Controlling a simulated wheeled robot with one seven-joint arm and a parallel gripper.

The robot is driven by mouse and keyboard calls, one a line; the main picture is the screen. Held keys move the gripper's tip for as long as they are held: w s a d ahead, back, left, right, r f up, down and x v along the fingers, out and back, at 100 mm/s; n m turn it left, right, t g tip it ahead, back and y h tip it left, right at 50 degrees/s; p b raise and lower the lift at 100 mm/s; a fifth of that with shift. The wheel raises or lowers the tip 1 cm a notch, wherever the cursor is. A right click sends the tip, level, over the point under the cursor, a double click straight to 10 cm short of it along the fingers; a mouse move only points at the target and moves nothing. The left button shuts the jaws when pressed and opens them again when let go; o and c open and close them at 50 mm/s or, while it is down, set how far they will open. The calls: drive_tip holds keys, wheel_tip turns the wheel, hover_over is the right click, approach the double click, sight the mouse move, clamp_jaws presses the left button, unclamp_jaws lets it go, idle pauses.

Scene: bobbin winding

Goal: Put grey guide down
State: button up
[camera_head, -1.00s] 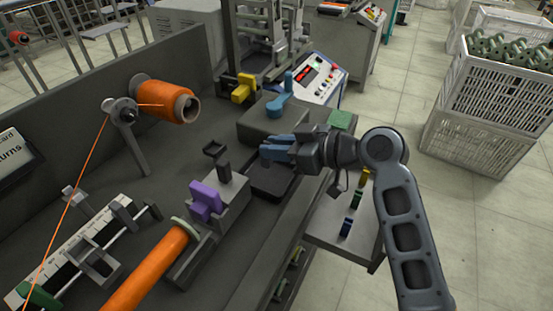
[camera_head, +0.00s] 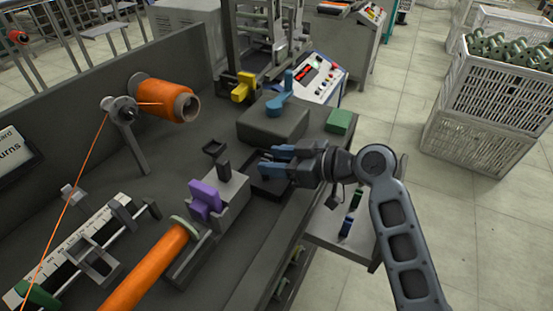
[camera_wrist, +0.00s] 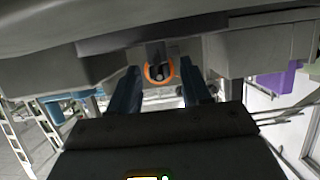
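The dark grey guide (camera_head: 216,149) stands upright at the far end of the grey block with the purple piece (camera_head: 205,199). Its top is a small open hook. My gripper (camera_head: 265,160) is to the right of the guide, low over a black tray (camera_head: 262,191), pointing left toward it. Its two blue fingers are apart and nothing shows between them. In the wrist view my gripper (camera_wrist: 160,82) has open fingers, and a dark post, probably the guide (camera_wrist: 155,54), shows beyond the gap in front of an orange ring. I cannot tell any contact.
A grey box with a blue lever (camera_head: 283,98) stands behind my gripper, with a yellow piece (camera_head: 243,87) beyond it. A green block (camera_head: 339,121) is at the right.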

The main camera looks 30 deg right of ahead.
drive_tip(key=shift+r, duration=0.2)
drive_tip(key=v, duration=1.2)
drive_tip(key=shift+f, duration=0.15)
drive_tip(key=s+a+f+m+h, duration=0.1)
drive_tip(key=s+f, duration=0.1)
drive_tip(key=s+f+m+h, duration=0.1)
drive_tip(key=s+f+m, duration=0.1)
drive_tip(key=f, duration=0.1)
drive_tip(key=s+a+f+m+h, duration=0.1)
drive_tip(key=s+f+m+h, duration=0.1)
drive_tip(key=f, duration=0.1)
drive_tip(key=shift+s+a+f+t, duration=0.25)
drive_tip(key=shift+s+a+t, duration=0.05)
drive_tip(key=shift+t, duration=0.1)
drive_tip(key=s+a+m+h, duration=0.1)
drive_tip(key=s+m+h, duration=0.3)
drive_tip(key=s, duration=1.3)
drive_tip(key=s+a+r+n+t, duration=0.1)
drive_tip(key=s+a+r+t, duration=0.1)
drive_tip(key=s+r, duration=0.4)
drive_tip(key=shift+s+r+n+t, duration=0.35)
drive_tip(key=shift+s+n+t, duration=0.05)
drive_tip(key=shift+s, duration=0.8)
